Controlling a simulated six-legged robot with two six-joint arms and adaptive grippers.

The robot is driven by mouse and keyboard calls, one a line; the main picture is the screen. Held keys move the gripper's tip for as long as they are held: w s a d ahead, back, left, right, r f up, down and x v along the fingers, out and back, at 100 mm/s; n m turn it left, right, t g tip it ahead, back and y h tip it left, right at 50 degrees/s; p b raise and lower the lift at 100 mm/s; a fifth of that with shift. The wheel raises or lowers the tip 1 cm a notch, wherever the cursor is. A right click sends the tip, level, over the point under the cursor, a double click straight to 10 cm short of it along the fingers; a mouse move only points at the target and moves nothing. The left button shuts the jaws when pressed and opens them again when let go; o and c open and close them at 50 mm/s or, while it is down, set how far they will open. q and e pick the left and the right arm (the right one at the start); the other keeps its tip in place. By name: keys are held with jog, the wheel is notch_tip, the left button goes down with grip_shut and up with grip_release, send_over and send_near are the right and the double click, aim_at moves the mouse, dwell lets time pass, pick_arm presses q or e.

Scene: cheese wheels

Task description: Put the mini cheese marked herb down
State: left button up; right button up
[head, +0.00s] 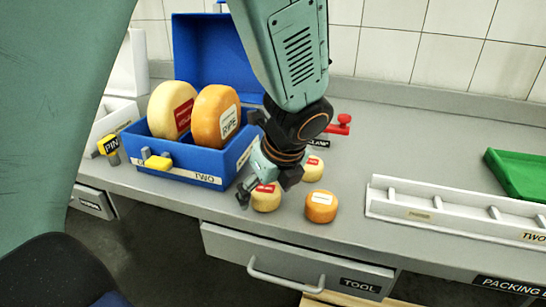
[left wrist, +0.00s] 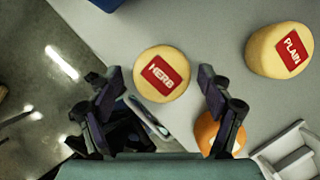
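The mini cheese marked herb (left wrist: 162,90) is a pale yellow round with a red HERB label. In the head view the herb cheese (head: 267,202) sits on the grey counter near its front edge. My left gripper (head: 266,186) is low over it. In the left wrist view the fingers are spread wide, one to each side of the herb cheese, with gaps between them and it. My right gripper is not in view.
A yellow mini cheese marked plain (left wrist: 281,50) and an orange mini cheese (head: 321,208) stand close by. A blue crate (head: 180,165) with two large wheels is at the left. A white divided rack (head: 450,215) is at the right, with a green tray (head: 518,175) behind it.

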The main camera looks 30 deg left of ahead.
aim_at(268, 190)
pick_arm(q)
jog(key=shift+w, duration=0.2)
jog(key=c, duration=0.6)
jog(key=shift+s+r, duration=0.1)
jog(key=shift+r, duration=0.05)
jog(key=c, duration=0.4)
jog(key=shift+c, duration=1.1)
notch_tip(268, 190, up, 9)
jog(key=p, duration=0.4)
jog(key=shift+r+p, duration=0.3)
jog(key=shift+r, duration=0.15)
